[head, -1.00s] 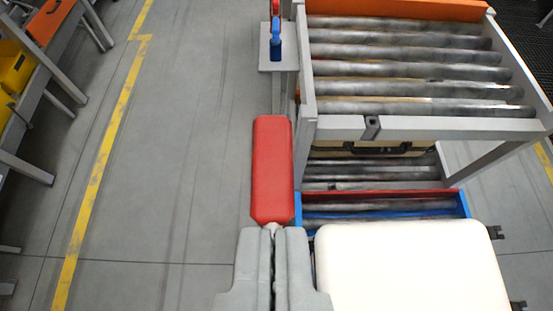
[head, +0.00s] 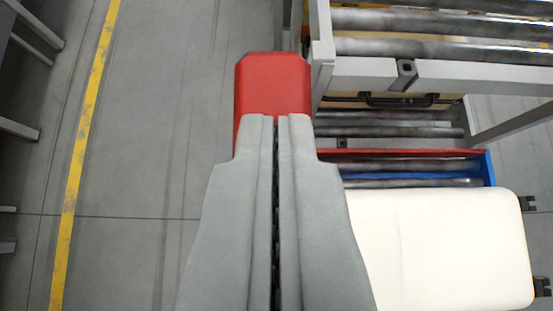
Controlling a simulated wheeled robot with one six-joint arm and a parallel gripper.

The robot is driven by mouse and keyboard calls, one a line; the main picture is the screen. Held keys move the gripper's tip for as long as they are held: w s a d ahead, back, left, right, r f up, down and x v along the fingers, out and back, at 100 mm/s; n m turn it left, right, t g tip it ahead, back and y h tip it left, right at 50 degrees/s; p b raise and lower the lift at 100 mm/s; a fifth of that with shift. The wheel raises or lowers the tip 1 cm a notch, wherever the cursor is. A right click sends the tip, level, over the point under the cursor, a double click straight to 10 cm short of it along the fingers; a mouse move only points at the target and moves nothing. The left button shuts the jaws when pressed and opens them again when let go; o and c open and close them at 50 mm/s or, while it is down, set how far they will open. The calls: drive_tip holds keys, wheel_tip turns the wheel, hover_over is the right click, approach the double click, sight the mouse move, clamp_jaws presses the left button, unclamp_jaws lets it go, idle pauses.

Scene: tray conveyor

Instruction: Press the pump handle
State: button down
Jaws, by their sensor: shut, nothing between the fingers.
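A red, chamfered block (head: 272,82), which looks like the pump handle, shows in the head view at the upper middle, left of the roller frame. My gripper (head: 277,118) is shut and empty. Its grey fingertips overlap the lower part of the red block and hide it. I cannot tell whether the fingertips touch it or hang above it.
A roller conveyor (head: 440,70) with a grey frame stands at the upper right. Below it are a lower roller bed with a red and blue rim (head: 490,165) and a white, rounded box-like surface (head: 450,250). Open grey floor with a yellow line (head: 82,150) lies left.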

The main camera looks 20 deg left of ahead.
drive_tip(key=shift+w+f, duration=0.1)
drive_tip(key=shift+f, duration=0.8)
